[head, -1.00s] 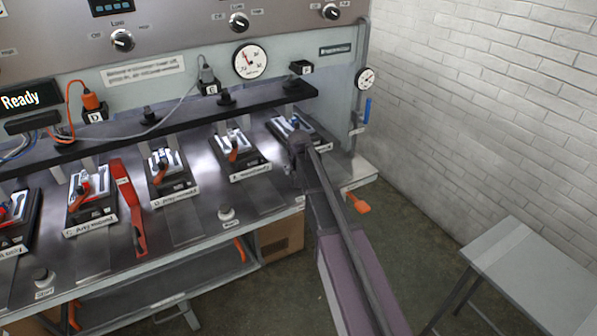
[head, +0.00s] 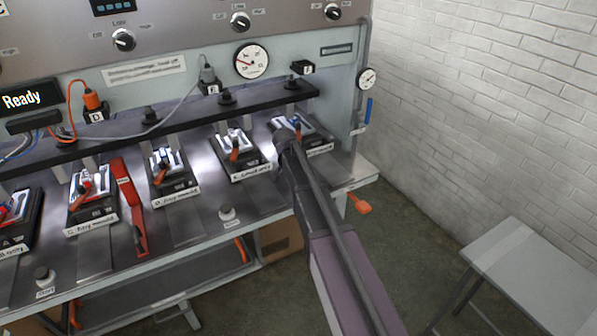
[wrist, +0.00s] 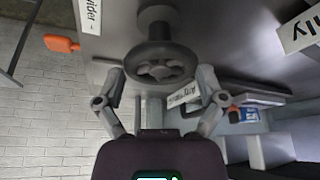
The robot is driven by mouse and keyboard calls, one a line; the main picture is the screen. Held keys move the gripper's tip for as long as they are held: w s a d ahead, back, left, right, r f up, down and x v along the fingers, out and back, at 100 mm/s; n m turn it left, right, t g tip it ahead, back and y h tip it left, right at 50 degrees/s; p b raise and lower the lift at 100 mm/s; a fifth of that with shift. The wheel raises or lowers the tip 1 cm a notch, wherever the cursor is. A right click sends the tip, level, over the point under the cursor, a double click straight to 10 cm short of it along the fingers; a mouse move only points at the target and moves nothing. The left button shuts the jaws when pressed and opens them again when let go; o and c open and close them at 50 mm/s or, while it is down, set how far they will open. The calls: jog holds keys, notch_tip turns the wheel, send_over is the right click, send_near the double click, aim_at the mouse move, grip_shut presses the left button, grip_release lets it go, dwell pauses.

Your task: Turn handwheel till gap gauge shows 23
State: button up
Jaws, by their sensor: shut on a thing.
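In the wrist view a dark round handwheel (wrist: 160,68) with a spoked hub sits on a short stem. My gripper (wrist: 161,77) has one finger on each side of its rim and is shut on it. In the head view my gripper (head: 284,142) is at the right end of the press, and my arm hides the handwheel there. A large white dial gauge (head: 251,62) is on the back panel; its needle points left, slightly up. A smaller dial (head: 366,79) is at the right post. Neither names itself as the gap gauge, and their numbers are too small to read surely.
Several spoon moulds with orange handles stand along the metal bench, one (head: 237,150) just left of my gripper. A black bar (head: 160,133) runs above them. An orange lever (head: 358,203) juts from the bench's right end. A grey table (head: 540,262) stands at the right.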

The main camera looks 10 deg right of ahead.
jog(key=shift+s+d, duration=0.2)
jog(key=shift+s, duration=0.05)
jog(key=o, duration=0.8)
jog(key=shift+w+f, duration=0.15)
jog(key=shift+a, duration=0.1)
jog(key=shift+n, duration=0.3)
